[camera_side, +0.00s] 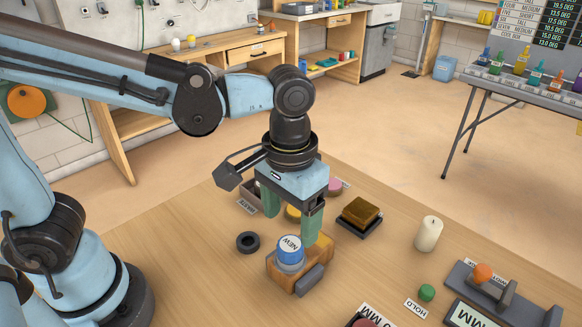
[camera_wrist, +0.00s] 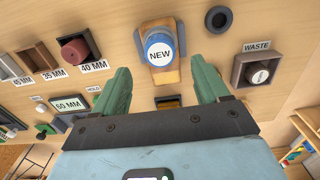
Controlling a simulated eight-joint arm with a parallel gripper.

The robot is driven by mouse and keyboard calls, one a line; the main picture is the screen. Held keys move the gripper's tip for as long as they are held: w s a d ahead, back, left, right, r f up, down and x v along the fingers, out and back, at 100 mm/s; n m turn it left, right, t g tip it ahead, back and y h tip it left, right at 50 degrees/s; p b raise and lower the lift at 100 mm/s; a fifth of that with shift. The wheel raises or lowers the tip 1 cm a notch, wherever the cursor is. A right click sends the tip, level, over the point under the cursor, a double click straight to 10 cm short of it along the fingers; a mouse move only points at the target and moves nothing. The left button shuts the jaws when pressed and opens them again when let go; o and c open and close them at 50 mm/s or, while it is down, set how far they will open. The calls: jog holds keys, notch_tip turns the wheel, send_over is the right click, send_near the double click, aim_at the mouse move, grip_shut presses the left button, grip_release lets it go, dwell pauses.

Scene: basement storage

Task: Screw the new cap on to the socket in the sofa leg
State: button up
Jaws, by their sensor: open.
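The new cap (camera_side: 291,248) is blue with a white "NEW" top. It sits upright over the wooden sofa leg (camera_side: 281,274); the socket is hidden beneath it, and I cannot tell how far it is threaded. In the wrist view the cap (camera_wrist: 159,50) is at upper centre on the leg (camera_wrist: 168,76). My gripper (camera_side: 291,228) points down with green fingers, just above and behind the cap in the side view. In the wrist view my gripper (camera_wrist: 162,84) is open, its fingers spread wide either side, with nothing between them and apart from the cap.
A black ring (camera_side: 248,241) lies left of the leg. A waste tray (camera_wrist: 238,70) holds a labelled cap (camera_wrist: 260,74). A brown block (camera_side: 361,210) in a dark tray, a candle (camera_side: 429,234) and an orange-knobbed device (camera_side: 483,273) stand right. Bare tabletop lies at front left.

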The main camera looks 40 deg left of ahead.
notch_tip(320, 180, up, 6)
jog(key=shift+r, duration=0.2)
dwell(0.8)
jog(key=a+f+t, duration=0.2)
jog(key=a+t, duration=0.1)
jog(key=a, duration=0.4)
jog(key=w+a+f+t, duration=0.1)
jog(key=a+f+t, duration=0.2)
jog(key=a, duration=0.5)
jog(key=shift+a+f+t, duration=0.2)
jog(key=shift+a+t, duration=0.1)
jog(key=shift+t, duration=0.3)
jog(key=shift+c, duration=0.4)
notch_tip(320, 180, up, 2)
jog(key=g, duration=0.7)
send_over(290, 244)
jog(key=shift+r, duration=0.1)
jog(key=shift+f, duration=4.45)
